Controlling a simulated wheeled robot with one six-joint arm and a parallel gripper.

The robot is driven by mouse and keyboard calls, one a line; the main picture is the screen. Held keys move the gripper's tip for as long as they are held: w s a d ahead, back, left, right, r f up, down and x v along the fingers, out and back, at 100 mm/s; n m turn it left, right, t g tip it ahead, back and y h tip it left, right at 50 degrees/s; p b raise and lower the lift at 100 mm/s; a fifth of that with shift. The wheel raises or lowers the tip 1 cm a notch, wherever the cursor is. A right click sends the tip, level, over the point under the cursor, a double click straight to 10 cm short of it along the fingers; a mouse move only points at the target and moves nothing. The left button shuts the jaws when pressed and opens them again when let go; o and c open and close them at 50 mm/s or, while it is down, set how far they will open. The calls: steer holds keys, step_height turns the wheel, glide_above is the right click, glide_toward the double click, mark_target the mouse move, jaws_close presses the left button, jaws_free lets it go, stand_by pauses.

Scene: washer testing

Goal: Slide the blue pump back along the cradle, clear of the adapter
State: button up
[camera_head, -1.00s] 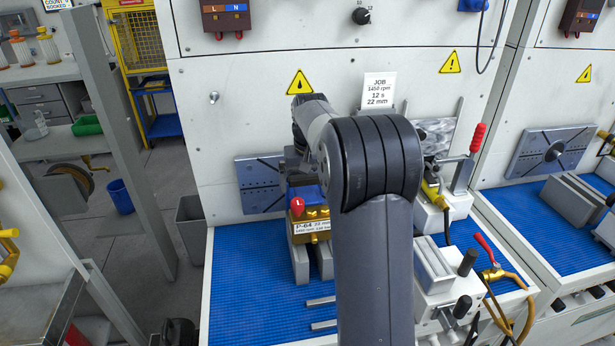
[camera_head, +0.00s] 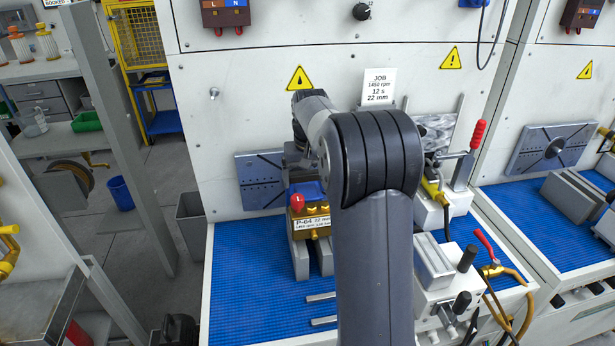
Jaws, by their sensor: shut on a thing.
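The pump (camera_head: 311,213) sits on the grey cradle rails (camera_head: 300,262) over the blue mat. It has a blue top, a brass-yellow body, a red knob on its left and a white label reading P-64, 22 mm. My arm hides its right side. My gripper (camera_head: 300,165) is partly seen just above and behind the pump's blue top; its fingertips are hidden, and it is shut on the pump. The adapter cannot be made out; the area between the pump and the slotted grey plate (camera_head: 261,180) is largely covered by my gripper and arm.
A white panel with a JOB card (camera_head: 380,87) stands behind. To the right are a red-handled clamp (camera_head: 464,172) and a grey-white fixture with black knobs (camera_head: 437,268). Short metal bars (camera_head: 322,297) lie in front of the rails. The blue mat (camera_head: 250,290) is clear to the left.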

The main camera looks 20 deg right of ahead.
mark_target(311, 207)
steer(key=shift+c, duration=1)
steer(key=shift+s, duration=0.15)
steer(key=shift+s+a+b, duration=0.25)
steer(key=shift+s+b, duration=0.25)
steer(key=shift+s, duration=0.5)
steer(key=shift+s+a+b, duration=0.2)
steer(key=shift+s+b, duration=0.25)
steer(key=shift+s, duration=0.5)
steer(key=o, duration=1.8)
steer(key=shift+o, duration=0.2)
steer(key=shift+r, duration=0.1)
step_height(311, 207, up, 11)
steer(key=s, duration=0.1)
steer(key=shift+s+a+f, duration=0.15)
steer(key=shift+s+f, duration=0.05)
steer(key=shift+s, duration=0.1)
